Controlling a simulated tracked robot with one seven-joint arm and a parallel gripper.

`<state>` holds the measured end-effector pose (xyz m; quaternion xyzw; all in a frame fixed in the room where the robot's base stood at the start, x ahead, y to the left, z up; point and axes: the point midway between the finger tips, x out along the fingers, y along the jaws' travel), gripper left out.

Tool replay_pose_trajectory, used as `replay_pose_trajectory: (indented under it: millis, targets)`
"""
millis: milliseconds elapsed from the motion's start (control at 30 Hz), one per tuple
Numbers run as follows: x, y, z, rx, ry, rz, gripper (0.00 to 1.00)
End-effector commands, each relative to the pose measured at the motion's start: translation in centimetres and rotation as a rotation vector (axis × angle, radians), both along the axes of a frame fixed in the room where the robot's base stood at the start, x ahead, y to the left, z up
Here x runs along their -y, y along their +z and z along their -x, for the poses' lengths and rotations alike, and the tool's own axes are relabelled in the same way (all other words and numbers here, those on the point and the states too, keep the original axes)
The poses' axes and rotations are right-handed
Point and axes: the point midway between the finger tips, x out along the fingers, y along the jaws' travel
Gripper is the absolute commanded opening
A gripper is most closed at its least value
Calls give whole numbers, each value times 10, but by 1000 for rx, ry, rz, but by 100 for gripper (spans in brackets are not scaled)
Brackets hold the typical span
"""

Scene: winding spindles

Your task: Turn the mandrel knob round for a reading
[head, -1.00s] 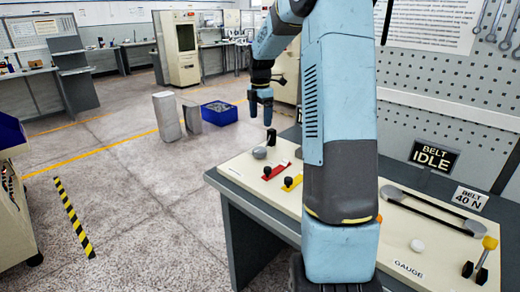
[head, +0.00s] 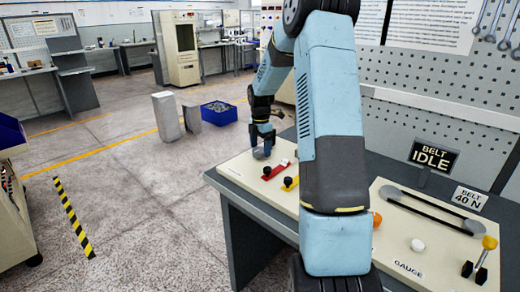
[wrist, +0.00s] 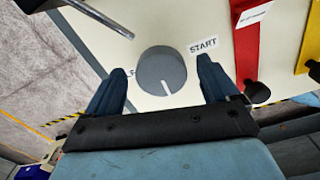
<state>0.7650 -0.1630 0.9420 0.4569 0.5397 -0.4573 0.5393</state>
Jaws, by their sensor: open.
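The mandrel knob is a round grey dial (wrist: 160,66) with a white pointer line on its face, set on the cream panel beside a START label (wrist: 203,45). In the wrist view the pointer line is toward the bottom of the dial. My gripper (wrist: 163,72) is open, with one blue finger on either side of the knob and a gap at each side. In the head view my gripper (head: 262,143) is down at the knob (head: 259,154) and partly hides it. Another label left of the knob is mostly hidden by a finger.
A red strip (head: 276,170) and a yellow strip (head: 290,184), each with a black knob, lie right of the dial. A belt gauge panel (head: 405,255) is further right, below a BELT IDLE sign (head: 433,155). A dark rod crosses the wrist view's top left.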

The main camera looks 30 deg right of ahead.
Motion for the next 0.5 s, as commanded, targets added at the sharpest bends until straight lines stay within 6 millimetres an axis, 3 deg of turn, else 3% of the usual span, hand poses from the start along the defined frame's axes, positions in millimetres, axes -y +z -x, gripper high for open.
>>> replay_pose_trajectory:
  millis: [467, 500]
  targets:
    - [0, -11, 0, 0, 0, 0, 88]
    - [0, -11, 0, 0, 0, 0, 84]
